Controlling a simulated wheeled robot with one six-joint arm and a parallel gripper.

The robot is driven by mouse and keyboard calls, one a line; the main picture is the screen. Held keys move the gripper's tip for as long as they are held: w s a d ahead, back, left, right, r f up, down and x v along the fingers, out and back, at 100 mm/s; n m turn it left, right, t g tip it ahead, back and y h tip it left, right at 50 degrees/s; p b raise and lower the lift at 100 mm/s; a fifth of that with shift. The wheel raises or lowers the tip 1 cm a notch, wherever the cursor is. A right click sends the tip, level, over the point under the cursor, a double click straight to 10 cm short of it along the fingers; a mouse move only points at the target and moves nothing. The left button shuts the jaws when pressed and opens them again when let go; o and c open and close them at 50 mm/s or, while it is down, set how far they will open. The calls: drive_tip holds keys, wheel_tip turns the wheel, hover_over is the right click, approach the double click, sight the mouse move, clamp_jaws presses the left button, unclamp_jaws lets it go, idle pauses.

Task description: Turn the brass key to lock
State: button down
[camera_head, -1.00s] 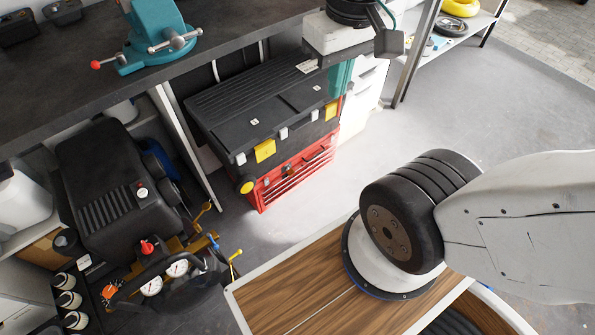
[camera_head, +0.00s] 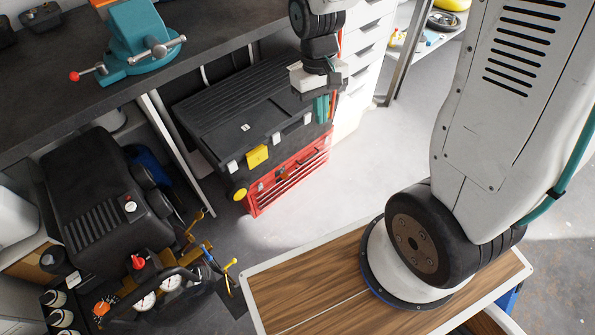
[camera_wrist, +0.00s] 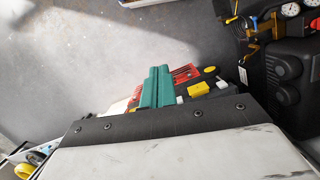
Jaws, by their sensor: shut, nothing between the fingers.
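No brass key or keyhole can be made out in either view. My gripper (camera_head: 322,108) hangs beside the right end of the black toolbox (camera_head: 235,105), with its teal fingers pointing down. The fingers also show in the wrist view (camera_wrist: 155,86), together and with nothing between them. Behind them in that view lie the red chest (camera_wrist: 184,74) and a yellow latch (camera_wrist: 198,89). I cannot tell whether the fingers touch the toolbox. My wrist housing hides the lower half of the wrist view.
The red chest (camera_head: 290,180) stands under the black toolbox. A dark workbench with a teal vise (camera_head: 140,40) is at upper left. A black compressor (camera_head: 95,195) stands at left. White drawers (camera_head: 365,50) are behind my gripper. The grey floor right of the chest is clear.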

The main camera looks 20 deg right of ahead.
drive_tip(key=w+f+t, duration=0.3)
drive_tip(key=w+f, duration=0.7)
drive_tip(key=f, duration=0.6)
drive_tip(key=n+t, duration=0.4)
drive_tip(key=t, duration=0.5)
hover_over(284, 176)
drive_tip(key=s, duration=0.2)
wheel_tip(284, 176, down, 37)
drive_tip(key=f, duration=0.3)
drive_tip(key=d+f, duration=0.1)
drive_tip(key=shift+w+f, duration=0.15)
drive_tip(key=shift+w, duration=0.1)
